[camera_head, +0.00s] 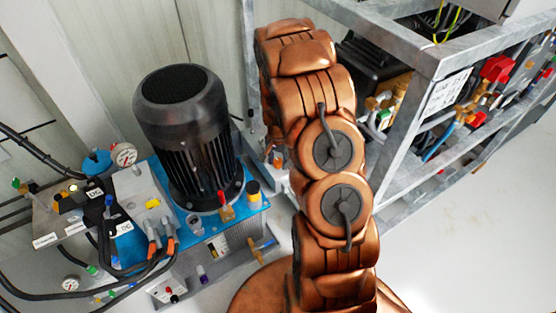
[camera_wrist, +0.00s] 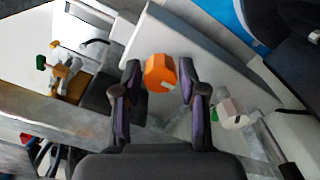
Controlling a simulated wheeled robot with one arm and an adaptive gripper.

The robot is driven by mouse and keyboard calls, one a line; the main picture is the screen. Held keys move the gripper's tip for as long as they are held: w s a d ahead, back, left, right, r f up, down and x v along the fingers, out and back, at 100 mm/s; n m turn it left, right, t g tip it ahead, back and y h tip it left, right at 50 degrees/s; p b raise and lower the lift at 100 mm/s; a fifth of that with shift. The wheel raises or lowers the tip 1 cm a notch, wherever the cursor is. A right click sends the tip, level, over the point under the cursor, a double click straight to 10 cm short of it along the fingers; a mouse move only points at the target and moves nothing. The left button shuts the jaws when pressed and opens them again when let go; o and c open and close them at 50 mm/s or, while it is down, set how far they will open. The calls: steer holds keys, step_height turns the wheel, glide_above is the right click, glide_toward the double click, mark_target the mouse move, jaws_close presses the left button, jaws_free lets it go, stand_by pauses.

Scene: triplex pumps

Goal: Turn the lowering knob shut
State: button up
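In the wrist view an orange knob (camera_wrist: 160,73) with a small white mark sits between the two fingertips of my gripper (camera_wrist: 158,82). No label shows on it; I take it to be the lowering knob. The fingers stand one on each side of it, with a narrow gap visible on both sides. My gripper is open and does not appear to touch the knob. In the head view my copper arm hides the gripper, and I cannot pick out this knob there.
A black motor (camera_head: 185,140) stands on a blue tank top (camera_head: 190,222) beside hoses and a pressure gauge (camera_head: 123,154). A grey metal rack (camera_head: 405,125) with fittings is close on the right. A white knob (camera_wrist: 229,113) is right of my fingers. Floor at lower right is clear.

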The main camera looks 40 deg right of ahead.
mark_target(278, 160)
steer(key=shift+o, duration=1.3)
step_height(278, 160, up, 12)
steer(key=s+a+r+n+g, duration=0.1)
steer(key=s+a+r+n, duration=0.35)
steer(key=s+a, duration=0.4)
steer(key=s+a+r+n+g, duration=0.1)
steer(key=s+a+r+n, duration=0.35)
steer(key=s, duration=0.75)
steer(key=s+a+r+n+g, duration=0.1)
steer(key=s+a+r+n, duration=0.2)
steer(key=s+a+r, duration=0.45)
step_height(278, 160, up, 19)
steer(key=s+t+p, duration=0.1)
steer(key=s+p, duration=0.1)
steer(key=p, duration=1.7)
steer(key=shift+s+a, duration=0.2)
steer(key=shift+s, duration=0.05)
